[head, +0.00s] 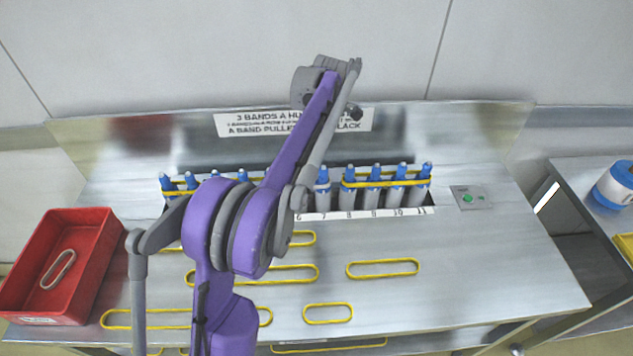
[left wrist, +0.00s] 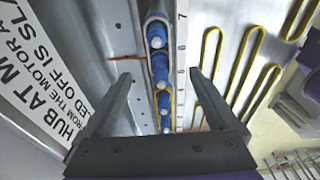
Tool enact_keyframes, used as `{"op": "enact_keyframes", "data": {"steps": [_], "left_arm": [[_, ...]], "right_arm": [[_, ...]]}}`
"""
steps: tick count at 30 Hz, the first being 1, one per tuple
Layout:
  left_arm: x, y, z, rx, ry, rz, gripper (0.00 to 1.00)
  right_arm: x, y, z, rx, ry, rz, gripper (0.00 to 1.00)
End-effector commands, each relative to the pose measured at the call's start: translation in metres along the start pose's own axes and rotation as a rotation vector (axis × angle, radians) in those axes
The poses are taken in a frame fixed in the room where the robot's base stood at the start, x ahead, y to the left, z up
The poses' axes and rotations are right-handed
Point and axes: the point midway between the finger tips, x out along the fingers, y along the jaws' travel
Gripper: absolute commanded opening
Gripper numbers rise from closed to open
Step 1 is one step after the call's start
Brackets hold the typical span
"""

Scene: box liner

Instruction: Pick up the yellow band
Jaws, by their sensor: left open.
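Several yellow bands lie flat on the steel table, among them one right of centre (head: 382,268) and a smaller one (head: 328,313) nearer the front. Another yellow band (head: 385,183) is stretched around the blue-topped pegs (head: 403,170) at the right of the row, and a yellow band also shows at the left pegs (head: 181,190). In the left wrist view my left gripper (left wrist: 158,76) is open, its fingers on either side of the peg row (left wrist: 160,65), with a yellow band (left wrist: 164,102) by the nearer pegs. My arm hides the middle pegs in the head view.
A red bin (head: 95,240) at the left holds a pale band (head: 58,268). A sign (head: 240,122) stands behind the pegs. A green-button panel (head: 470,197) is right of the row. A side table (head: 575,180) carries a blue-and-white roll (head: 615,185). The table's right front is clear.

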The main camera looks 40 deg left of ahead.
Motion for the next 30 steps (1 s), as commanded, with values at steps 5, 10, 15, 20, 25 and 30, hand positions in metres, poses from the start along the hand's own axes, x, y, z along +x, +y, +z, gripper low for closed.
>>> {"op": "enact_keyframes", "data": {"steps": [5,10,15,20,25,30], "left_arm": [[0.029,0.0,0.001,0.002,0.0,0.0,0.93],[0.041,0.0,0.001,0.003,-0.001,0.0,0.93],[0.063,0.001,0.005,0.004,-0.001,0.001,0.93],[0.085,0.002,0.006,0.004,-0.001,0.001,0.93],[0.091,0.001,0.006,0.004,-0.001,0.001,0.93],[0.091,0.001,0.006,0.004,-0.001,0.001,0.89]], "right_arm": [[0.003,0.0,0.003,0.0,-0.002,0.0,0.5],[0.003,0.0,0.003,0.0,-0.002,0.0,0.5],[0.003,0.0,0.002,0.0,-0.002,0.0,0.5],[0.003,0.0,0.003,0.0,-0.002,0.0,0.5],[0.003,0.0,0.003,0.0,-0.002,0.0,0.5],[0.003,0.0,0.003,0.0,-0.002,0.0,0.5]]}}
